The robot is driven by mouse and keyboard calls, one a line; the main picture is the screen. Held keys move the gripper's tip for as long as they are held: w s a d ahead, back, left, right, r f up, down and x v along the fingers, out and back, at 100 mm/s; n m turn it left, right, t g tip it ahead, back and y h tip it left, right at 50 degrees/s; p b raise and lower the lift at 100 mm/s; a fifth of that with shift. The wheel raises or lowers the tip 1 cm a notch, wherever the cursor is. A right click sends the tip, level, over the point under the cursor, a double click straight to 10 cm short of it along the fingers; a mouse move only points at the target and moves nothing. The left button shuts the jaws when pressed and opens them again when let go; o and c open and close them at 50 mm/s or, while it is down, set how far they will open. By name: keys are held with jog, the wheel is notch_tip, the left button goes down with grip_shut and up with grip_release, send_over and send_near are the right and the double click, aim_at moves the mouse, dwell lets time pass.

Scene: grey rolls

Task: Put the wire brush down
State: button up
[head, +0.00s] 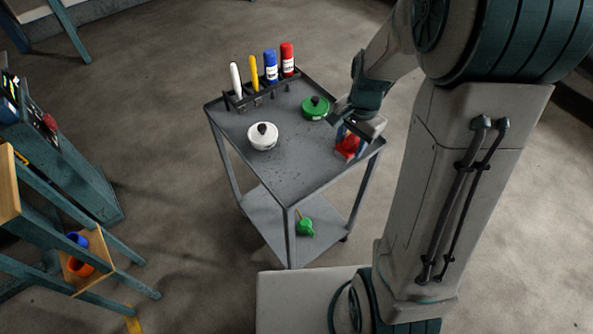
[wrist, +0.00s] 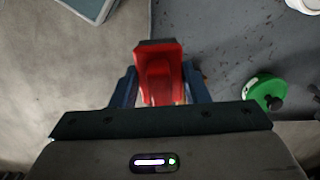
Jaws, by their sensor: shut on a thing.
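My gripper (head: 354,132) is at the right edge of the grey cart's top shelf (head: 290,180). In the wrist view my gripper (wrist: 160,92) has its blue fingers shut on a red thing (wrist: 158,68), which I take to be the wire brush. The red thing also shows in the head view (head: 348,148), below the gripper near the cart's right corner. Its bristles cannot be made out, and part of it is hidden by the fingers. I cannot tell whether it touches the shelf.
A green lidded tin (head: 315,108) stands close left of my gripper, a white lidded one (head: 263,137) farther left. A rack (head: 255,97) of white, yellow, blue and red upright items lines the back edge. A green item (head: 305,228) lies on the lower shelf. The top shelf's front is clear.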

jog(key=shift+m+h, duration=0.4)
jog(key=shift+m, duration=0.5)
jog(key=w+r, duration=0.1)
jog(key=w+a+r, duration=0.1)
jog(key=w+r, duration=0.1)
jog(key=shift+a+r, duration=0.2)
jog(key=shift+a, duration=0.15)
jog(key=shift+a, duration=0.1)
send_over(298, 175)
notch_tip(298, 175, down, 7)
jog(key=shift+w+r, duration=0.1)
jog(key=shift+f, duration=1.95)
jog(key=shift+c, duration=0.3)
jog(key=o, duration=0.9)
jog(key=shift+o, duration=0.2)
jog(key=shift+f+b, duration=0.1)
jog(key=shift+b, duration=0.2)
